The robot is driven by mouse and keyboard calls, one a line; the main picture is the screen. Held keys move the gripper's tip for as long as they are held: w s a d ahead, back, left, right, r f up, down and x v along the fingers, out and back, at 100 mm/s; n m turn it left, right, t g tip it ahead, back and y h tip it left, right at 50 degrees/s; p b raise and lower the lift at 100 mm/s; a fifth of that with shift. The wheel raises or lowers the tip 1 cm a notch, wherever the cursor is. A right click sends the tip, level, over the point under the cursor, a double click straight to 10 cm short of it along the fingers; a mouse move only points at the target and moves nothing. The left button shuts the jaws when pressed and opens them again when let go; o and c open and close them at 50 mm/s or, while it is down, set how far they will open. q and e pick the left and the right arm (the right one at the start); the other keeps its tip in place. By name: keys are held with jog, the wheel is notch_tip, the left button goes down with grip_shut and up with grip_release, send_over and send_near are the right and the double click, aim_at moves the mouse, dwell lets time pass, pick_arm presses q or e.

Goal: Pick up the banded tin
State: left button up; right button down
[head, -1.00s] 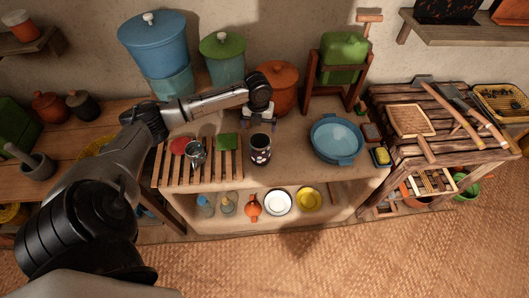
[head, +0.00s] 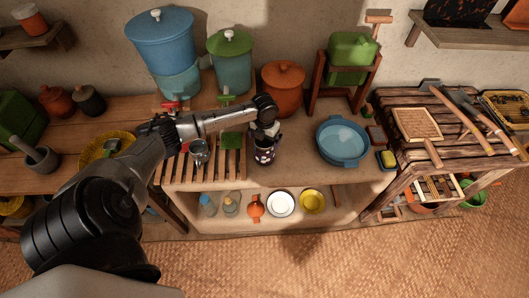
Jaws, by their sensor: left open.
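A dark tin (head: 264,155) with pale and pinkish marks, the likeliest banded tin, stands upright on the clay counter just right of the slatted rack. My left gripper (head: 266,136) is open and points down at the tin's top, covering part of its rim. I cannot tell whether the fingers touch the tin or are around its rim. My right gripper is not in view.
A slatted rack (head: 224,167) holds a metal mug (head: 199,151) and a green cloth (head: 231,141), left of the tin. A blue basin (head: 342,141) stands to the right, an orange pot (head: 283,87) behind. The counter between tin and basin is clear.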

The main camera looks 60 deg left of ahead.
aim_at(264, 145)
pick_arm(q)
jog(key=shift+a+f+b, duration=0.2)
jog(key=shift+f+b, duration=0.25)
jog(key=shift+f, duration=2.15)
jog(key=shift+c, duration=0.4)
jog(key=c, duration=0.8)
